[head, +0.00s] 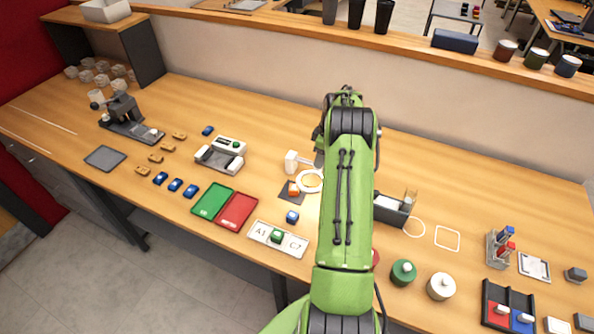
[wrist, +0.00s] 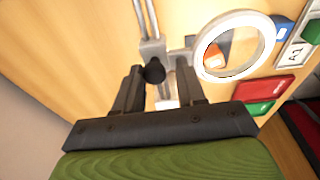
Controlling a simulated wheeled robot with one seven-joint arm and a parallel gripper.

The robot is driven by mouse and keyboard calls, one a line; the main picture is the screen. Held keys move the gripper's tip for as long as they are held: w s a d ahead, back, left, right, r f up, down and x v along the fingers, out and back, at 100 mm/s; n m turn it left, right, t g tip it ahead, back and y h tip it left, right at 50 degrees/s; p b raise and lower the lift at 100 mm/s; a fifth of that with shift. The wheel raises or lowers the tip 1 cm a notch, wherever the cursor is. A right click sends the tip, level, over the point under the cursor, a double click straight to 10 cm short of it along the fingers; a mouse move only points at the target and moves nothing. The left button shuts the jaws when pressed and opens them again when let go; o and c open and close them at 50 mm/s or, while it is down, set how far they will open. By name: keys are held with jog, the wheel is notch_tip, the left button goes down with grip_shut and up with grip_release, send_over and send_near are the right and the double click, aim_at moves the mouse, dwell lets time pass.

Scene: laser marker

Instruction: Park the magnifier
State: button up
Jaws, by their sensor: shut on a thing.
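The magnifier's pale ring (head: 309,181) shows just left of my green arm in the head view, near a dark square mat (head: 284,197) with an orange block (head: 293,189). In the wrist view the ring (wrist: 206,62) is at upper right, with the orange block seen through it. A short grey arm joins it to a metal clamp with a black knob (wrist: 153,71). My gripper (wrist: 160,75) is shut on the magnifier at this knob and clamp. The exact contact is partly hidden. In the head view my arm hides the gripper.
A white box-shaped head (head: 291,162) stands left of the ring. Green and red trays (head: 237,211) and a labelled A1/C7 plate (head: 292,245) lie in front. A dark holder (head: 393,212) and white outlines (head: 447,238) are right of my arm.

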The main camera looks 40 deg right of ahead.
jog(key=shift+s+d+f+b, duration=0.15)
jog(key=shift+s+d+f, duration=0.15)
jog(key=shift+s, duration=0.65)
jog(key=shift+s+d+f+b, duration=0.25)
jog(key=shift+s+d, duration=0.15)
jog(key=shift+s, duration=0.5)
jog(key=shift+s+d+f+b, duration=0.1)
jog(key=shift+s+d+f, duration=0.2)
jog(key=shift+s, duration=0.65)
jog(key=o, duration=0.3)
jog(key=shift+r, duration=0.1)
jog(key=o, duration=0.3)
jog(key=shift+w+d, duration=0.1)
jog(key=shift+d, duration=0.1)
jog(key=shift+a, duration=0.1)
notch_tip(320, 180, up, 7)
jog(key=p, duration=0.4)
jog(key=shift+w+d, duration=0.25)
jog(key=shift+w, duration=0.15)
